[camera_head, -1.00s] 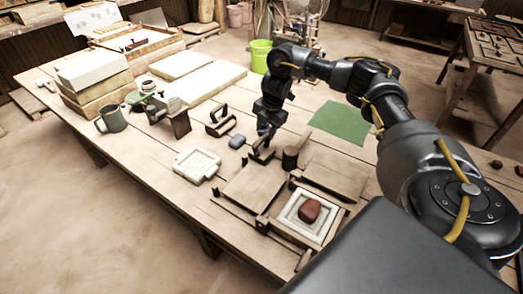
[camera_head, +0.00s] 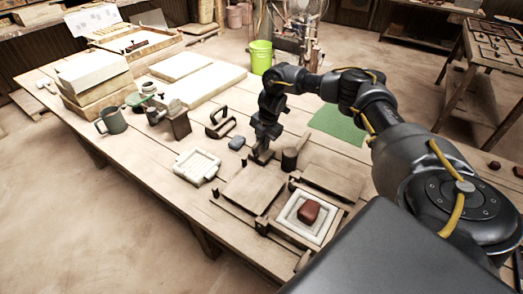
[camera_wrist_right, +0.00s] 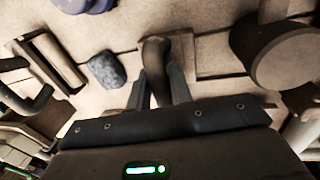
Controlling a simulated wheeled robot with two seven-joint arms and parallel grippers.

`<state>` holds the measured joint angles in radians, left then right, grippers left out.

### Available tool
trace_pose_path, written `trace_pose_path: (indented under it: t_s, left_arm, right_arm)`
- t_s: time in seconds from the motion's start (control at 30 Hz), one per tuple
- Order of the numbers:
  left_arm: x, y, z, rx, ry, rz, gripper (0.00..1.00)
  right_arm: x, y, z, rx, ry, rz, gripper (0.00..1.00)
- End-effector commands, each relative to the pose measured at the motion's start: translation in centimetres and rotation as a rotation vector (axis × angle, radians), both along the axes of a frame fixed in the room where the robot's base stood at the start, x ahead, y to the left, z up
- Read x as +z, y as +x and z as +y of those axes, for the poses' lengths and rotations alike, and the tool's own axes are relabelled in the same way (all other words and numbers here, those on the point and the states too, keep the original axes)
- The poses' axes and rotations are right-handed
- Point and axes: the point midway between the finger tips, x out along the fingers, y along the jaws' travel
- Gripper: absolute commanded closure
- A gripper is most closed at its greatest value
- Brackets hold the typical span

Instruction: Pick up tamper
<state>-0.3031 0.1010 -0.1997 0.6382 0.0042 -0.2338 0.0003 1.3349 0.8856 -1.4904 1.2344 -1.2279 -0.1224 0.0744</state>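The tamper (camera_head: 261,158), a dark wooden piece with a block base and an upright handle, stands on the table. My right gripper (camera_head: 264,143) is over it and pointing down. In the right wrist view, the brown tamper handle (camera_wrist_right: 155,50) lies between the two fingers of my right gripper (camera_wrist_right: 157,80), very close to both. I cannot tell whether the fingers press on it. Part of the base shows behind the handle. My left gripper is not in view.
A dark round cylinder (camera_head: 289,159) stands just right of the tamper. A grey lump (camera_head: 237,143) and a wooden tool with a handle (camera_head: 220,122) lie to the left. In front are a wooden board (camera_head: 254,187) and a framed mould with a red-brown clay lump (camera_head: 309,212).

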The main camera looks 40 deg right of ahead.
Motion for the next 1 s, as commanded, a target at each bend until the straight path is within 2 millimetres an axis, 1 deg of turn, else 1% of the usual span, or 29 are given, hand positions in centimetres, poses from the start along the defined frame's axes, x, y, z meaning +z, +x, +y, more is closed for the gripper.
trace_pose_path:
  t_s: [0.03, 0.13, 0.17, 0.47, 0.63, 0.73, 0.83, 0.97, 1.0]
  left_arm:
    - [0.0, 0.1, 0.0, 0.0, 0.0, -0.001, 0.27]
    - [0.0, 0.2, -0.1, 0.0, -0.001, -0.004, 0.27]
    - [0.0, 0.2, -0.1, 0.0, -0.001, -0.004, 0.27]
    - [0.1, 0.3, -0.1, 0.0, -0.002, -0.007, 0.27]
    - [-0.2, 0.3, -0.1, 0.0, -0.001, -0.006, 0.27]
    - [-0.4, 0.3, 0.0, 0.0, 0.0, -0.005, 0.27]
    - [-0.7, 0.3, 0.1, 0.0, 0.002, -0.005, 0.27]
    - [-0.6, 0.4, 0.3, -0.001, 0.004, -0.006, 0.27]
    - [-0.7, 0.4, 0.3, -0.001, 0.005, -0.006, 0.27]
  right_arm:
    - [0.0, 0.0, 0.0, 0.0, 0.0, 0.0, 0.86]
    - [0.0, 0.0, 0.0, 0.0, 0.0, 0.0, 0.99]
    - [0.0, 0.0, 0.0, 0.0, 0.0, 0.0, 1.0]
    - [0.1, 0.1, 0.0, 0.0, 0.0, -0.002, 1.0]
    - [0.8, 0.1, 0.0, 0.0, 0.001, -0.005, 1.0]
    - [1.9, 0.2, 0.0, 0.001, 0.0, -0.006, 1.0]
    - [3.5, 0.0, 0.2, 0.002, 0.001, -0.007, 1.0]
    - [6.2, -1.6, 1.9, 0.008, 0.002, -0.007, 1.0]
    - [7.2, -2.2, 2.4, 0.008, 0.0, -0.008, 1.0]
